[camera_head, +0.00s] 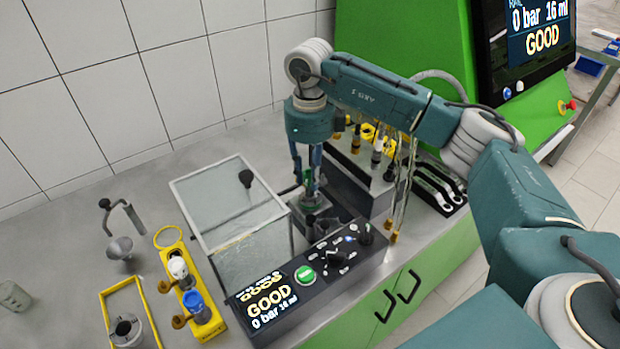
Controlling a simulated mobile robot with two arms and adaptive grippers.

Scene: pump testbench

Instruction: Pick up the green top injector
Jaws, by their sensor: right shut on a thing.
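My right gripper (309,178) points down at the testbench, just right of the glass cover. Its fingers are shut around the green top injector (308,183), of which a small green part shows between the fingertips. The injector is upright over a grey block in the bench opening; I cannot tell whether it still touches the block. The fingers and arm hide much of it. My left gripper is not in view.
The glass cover (228,196) with a black knob stands left of the gripper. The control panel (305,272) with a green button lies in front. A yellow holder (205,325) with white and blue-capped parts is at left. A rack of injectors (376,150) stands behind right, with a monitor (528,40) beyond.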

